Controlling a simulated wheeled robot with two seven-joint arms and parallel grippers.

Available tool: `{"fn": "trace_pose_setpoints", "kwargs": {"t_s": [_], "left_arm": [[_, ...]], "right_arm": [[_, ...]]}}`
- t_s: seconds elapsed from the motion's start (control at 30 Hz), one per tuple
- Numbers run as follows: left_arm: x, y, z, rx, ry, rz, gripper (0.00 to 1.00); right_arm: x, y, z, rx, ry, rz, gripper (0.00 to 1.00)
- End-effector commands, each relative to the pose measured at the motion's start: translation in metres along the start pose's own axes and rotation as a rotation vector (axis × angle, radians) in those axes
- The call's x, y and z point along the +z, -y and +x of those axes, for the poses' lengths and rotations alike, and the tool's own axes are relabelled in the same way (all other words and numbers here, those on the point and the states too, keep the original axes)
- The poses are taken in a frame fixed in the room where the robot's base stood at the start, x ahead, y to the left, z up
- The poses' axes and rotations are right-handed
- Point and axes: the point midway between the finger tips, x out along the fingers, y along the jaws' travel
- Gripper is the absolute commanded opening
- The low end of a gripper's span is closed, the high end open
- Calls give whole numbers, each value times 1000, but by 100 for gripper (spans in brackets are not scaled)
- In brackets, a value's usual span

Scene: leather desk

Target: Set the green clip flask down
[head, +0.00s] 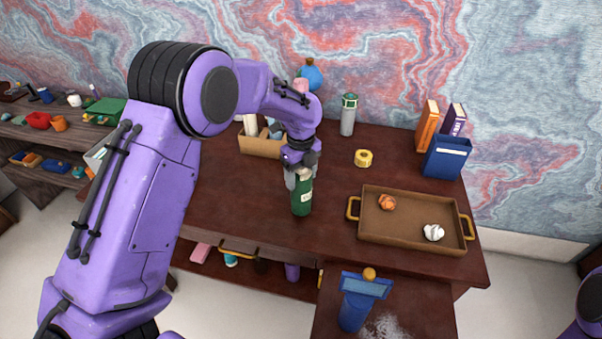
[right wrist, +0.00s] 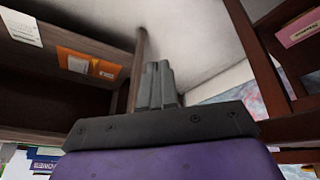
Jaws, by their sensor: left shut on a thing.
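The green clip flask (head: 302,198) is a dark green upright cylinder with a pale label, in the head view at the middle of the desk's front part. My left gripper (head: 300,172) comes down on it from above and is shut on its top, which the fingers partly hide. The flask's base is at or just above the dark red-brown desk (head: 240,205); I cannot tell if it touches. My right gripper (right wrist: 160,85) shows in the right wrist view with its grey fingers together and nothing between them.
A brown tray (head: 411,243) with an orange and a white crumpled ball lies to the right. A yellow tape roll (head: 363,158), a grey flask with a green top (head: 348,116) and a blue file box (head: 446,158) stand behind. The desk left of the flask is clear.

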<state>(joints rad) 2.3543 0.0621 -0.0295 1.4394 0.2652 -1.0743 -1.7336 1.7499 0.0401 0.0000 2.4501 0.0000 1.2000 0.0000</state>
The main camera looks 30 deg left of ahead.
Motion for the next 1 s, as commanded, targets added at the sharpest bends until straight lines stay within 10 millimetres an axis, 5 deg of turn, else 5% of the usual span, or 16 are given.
{"fn": "trace_pose_setpoints", "kwargs": {"t_s": [0.37,0.4,0.47,0.77,1.0], "left_arm": [[0,0,6,-2,1,0,11],[0,0,6,-2,2,0,78],[0,0,6,-2,2,0,90],[0,0,3,-2,2,0,90],[0,2,-45,-9,3,0,90]], "right_arm": [[0,0,0,0,0,0,0],[0,0,0,0,0,0,0],[0,0,0,0,0,0,0],[0,0,0,0,0,0,0],[2,1,6,0,0,0,0]]}}
